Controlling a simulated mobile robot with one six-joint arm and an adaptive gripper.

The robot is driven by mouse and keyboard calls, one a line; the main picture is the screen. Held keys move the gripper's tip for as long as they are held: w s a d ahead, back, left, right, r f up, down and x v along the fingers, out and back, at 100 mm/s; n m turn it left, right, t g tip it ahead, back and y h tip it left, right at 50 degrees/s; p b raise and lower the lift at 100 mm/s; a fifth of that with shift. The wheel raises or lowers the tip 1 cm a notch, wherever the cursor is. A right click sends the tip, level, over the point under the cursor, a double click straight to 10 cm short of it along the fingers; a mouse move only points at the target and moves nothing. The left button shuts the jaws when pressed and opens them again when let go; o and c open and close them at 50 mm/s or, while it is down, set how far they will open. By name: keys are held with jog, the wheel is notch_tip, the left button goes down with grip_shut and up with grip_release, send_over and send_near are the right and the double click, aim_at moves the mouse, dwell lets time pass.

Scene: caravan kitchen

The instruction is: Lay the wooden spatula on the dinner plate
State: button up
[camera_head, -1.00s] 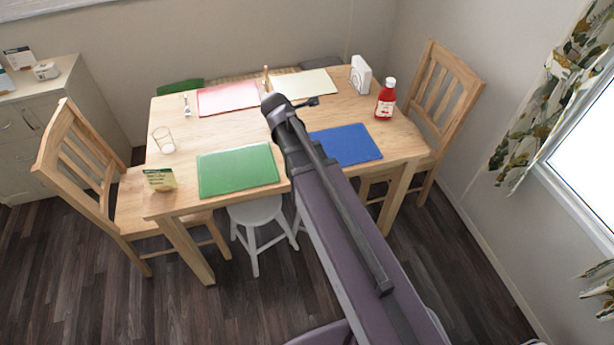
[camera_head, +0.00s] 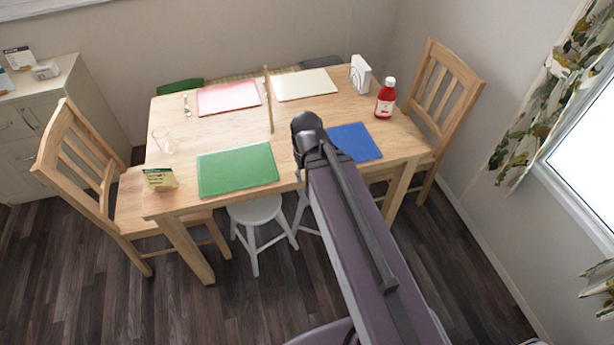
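The wooden spatula (camera_head: 268,100) shows as a long, thin strip on the table, between the red mat and the cream mat. Its length runs from the back of the table toward the middle, and nothing is seen touching it. I do not see a dinner plate in this view. My arm reaches up from the bottom right, and its dark end is over the front of the table, right of the spatula's near end. The gripper itself does not show; the arm end hides what is beyond it.
The wooden table (camera_head: 225,132) bears a green mat (camera_head: 238,170), red mat (camera_head: 228,98), cream mat (camera_head: 305,84) and blue mat (camera_head: 355,143). A red bottle (camera_head: 385,100), white holder (camera_head: 360,74), glass (camera_head: 163,140) and small card (camera_head: 160,179) stand near the edges. Chairs flank the table.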

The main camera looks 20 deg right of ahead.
jog(key=shift+s, duration=0.25)
